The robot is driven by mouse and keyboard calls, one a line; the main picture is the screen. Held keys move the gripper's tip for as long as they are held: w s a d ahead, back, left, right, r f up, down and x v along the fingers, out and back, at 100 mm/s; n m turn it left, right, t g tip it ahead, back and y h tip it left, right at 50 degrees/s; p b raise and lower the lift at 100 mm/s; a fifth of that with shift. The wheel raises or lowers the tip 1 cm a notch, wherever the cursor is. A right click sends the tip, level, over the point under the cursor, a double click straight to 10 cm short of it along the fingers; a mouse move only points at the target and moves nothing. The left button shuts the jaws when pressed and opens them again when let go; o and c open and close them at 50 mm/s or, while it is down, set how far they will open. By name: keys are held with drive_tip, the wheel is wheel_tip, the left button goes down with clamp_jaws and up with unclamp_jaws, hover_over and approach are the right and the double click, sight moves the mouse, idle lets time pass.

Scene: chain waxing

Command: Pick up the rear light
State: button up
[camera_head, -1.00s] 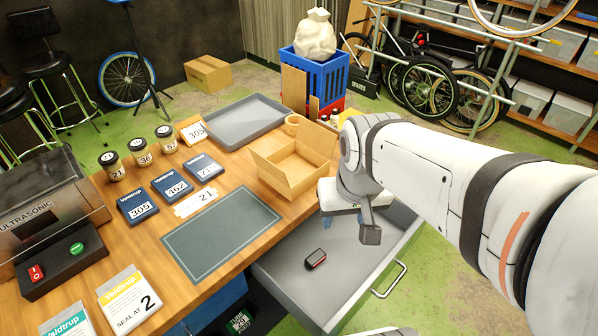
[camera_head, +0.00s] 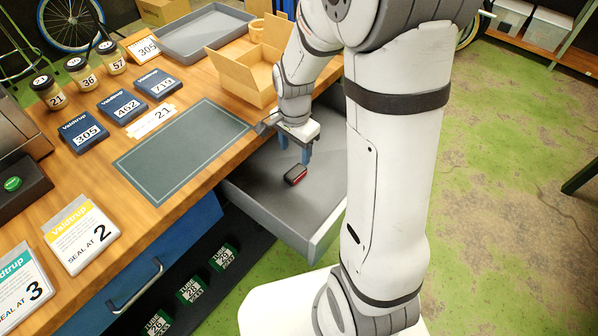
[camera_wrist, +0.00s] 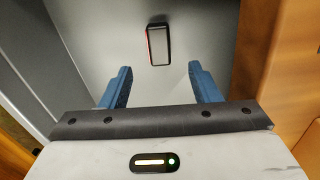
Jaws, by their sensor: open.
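The rear light (camera_head: 295,175) is a small black and red block lying in the open grey drawer (camera_head: 262,203). In the wrist view the rear light (camera_wrist: 158,45) lies on the drawer floor, beyond the fingertips and roughly centred between them. My gripper (camera_head: 294,156) points down over the drawer, above and just behind the rear light in the head view. Its two blue fingers are apart and nothing is between them; in the wrist view my gripper (camera_wrist: 160,84) is open and not touching the light.
An open cardboard box (camera_head: 243,82) stands on the wooden bench (camera_head: 108,182) just behind the drawer. A dark mat (camera_head: 182,148) lies to the drawer's left. The drawer walls surround the light.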

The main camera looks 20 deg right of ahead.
sight(295, 171)
wheel_tip(295, 171, down, 8)
drive_tip(key=shift+f+b, duration=0.1)
drive_tip(key=shift+b, duration=0.7)
drive_tip(key=c, duration=1.1)
